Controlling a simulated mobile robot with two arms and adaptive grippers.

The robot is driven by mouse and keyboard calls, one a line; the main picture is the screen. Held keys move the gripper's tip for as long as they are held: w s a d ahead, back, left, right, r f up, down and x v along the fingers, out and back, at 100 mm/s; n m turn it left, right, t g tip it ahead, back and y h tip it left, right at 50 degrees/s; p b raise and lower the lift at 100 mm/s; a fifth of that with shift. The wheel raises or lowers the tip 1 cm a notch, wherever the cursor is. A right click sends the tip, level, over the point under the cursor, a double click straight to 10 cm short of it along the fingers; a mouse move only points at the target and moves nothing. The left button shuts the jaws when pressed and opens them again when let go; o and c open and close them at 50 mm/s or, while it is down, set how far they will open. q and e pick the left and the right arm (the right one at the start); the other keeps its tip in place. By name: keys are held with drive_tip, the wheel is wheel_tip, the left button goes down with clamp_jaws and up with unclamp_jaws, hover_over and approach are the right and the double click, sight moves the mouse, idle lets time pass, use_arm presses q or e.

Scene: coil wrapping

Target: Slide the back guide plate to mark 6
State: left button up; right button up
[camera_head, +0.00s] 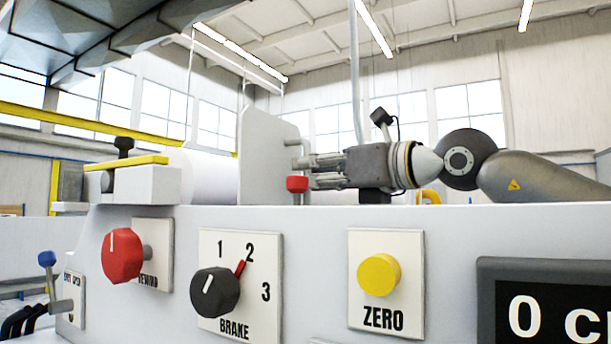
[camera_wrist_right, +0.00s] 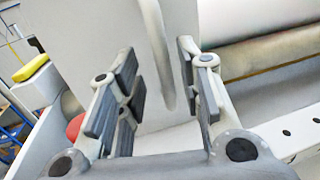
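The guide plate (camera_head: 265,160) is a tall pale grey panel standing upright on top of the machine in the head view. It also fills the upper middle of the right wrist view (camera_wrist_right: 110,25). My right gripper (camera_head: 303,163) is at the plate's right side, just above a red knob (camera_head: 297,184). In the right wrist view its fingers (camera_wrist_right: 158,75) are apart, on either side of a grey bar handle (camera_wrist_right: 155,50) on the plate, with gaps visible. No numbered scale for the plate is readable. My left gripper is not seen.
The front panel has a red rewind knob (camera_head: 122,256), a black brake knob (camera_head: 215,292), a yellow zero button (camera_head: 379,275) and a display (camera_head: 545,305). A white roll (camera_head: 213,177) lies left of the plate. A rail with holes (camera_wrist_right: 300,135) shows in the right wrist view.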

drive_tip(key=v, duration=1)
drive_tip(key=shift+a+r, duration=0.1)
drive_tip(key=shift+a, duration=0.05)
